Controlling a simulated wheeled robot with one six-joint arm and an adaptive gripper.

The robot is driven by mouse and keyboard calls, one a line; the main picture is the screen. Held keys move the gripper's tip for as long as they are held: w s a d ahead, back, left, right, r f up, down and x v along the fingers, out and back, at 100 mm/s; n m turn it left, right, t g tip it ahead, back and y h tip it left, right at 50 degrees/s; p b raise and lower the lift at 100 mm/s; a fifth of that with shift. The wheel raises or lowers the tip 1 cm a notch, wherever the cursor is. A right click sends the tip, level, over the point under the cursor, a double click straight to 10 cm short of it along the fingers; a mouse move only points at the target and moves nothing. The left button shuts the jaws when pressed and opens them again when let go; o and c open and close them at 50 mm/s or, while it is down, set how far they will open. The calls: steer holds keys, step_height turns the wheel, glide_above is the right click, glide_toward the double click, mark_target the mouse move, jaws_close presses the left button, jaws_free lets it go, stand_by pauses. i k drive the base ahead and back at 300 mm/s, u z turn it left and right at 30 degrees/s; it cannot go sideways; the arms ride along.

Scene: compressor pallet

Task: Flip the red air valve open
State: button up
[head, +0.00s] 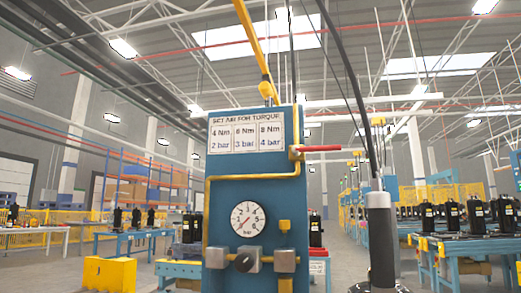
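The red air valve shows as a red lever (322,148) at the right edge of a blue panel (220,170). The lever lies level and points right, out past the panel's edge. My gripper is not in view.
A black knob (245,261) and grey fittings sit under the gauge. A yellow box (108,273) is at lower left. Blue workbenches (465,246) stand at right.

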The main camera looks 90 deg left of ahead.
mark_target(295, 151)
steer(key=u, duration=2.85)
steer(key=k, duration=0.6)
steer(key=u, duration=0.25)
steer(key=i, duration=1.35)
steer(key=z, duration=0.55)
